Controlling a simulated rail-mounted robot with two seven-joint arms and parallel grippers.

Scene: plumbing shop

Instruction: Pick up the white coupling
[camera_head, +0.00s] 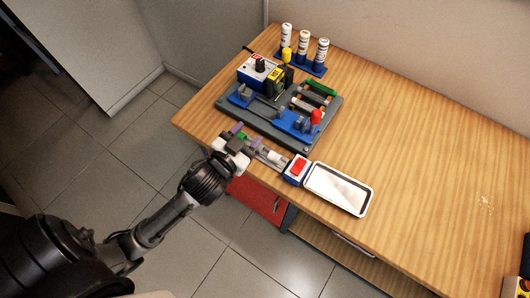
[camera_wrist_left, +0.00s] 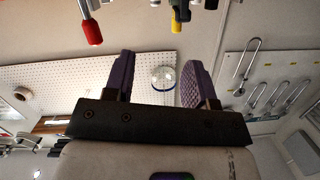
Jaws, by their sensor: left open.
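My left gripper (camera_head: 246,135) reaches over the table's front edge, just in front of the grey work board. Its two purple fingers are spread apart, and they also show apart in the left wrist view (camera_wrist_left: 157,65). I see no part held between them. A small white round shape (camera_wrist_left: 163,78) shows in the gap there, seemingly in the background; I cannot tell what it is. I cannot pick out the white coupling with certainty. Short pale pieces (camera_head: 301,103) lie on the board (camera_head: 268,128), too small to identify. My right gripper is not in view.
A grey rail fixture (camera_head: 272,157) lies right of my gripper, then a blue box with a red top (camera_head: 298,168) and a white tray (camera_head: 338,189). A blue-white device (camera_head: 260,71) stands on the board. Three white bottles (camera_head: 304,42) stand behind. The table's right side is mostly clear.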

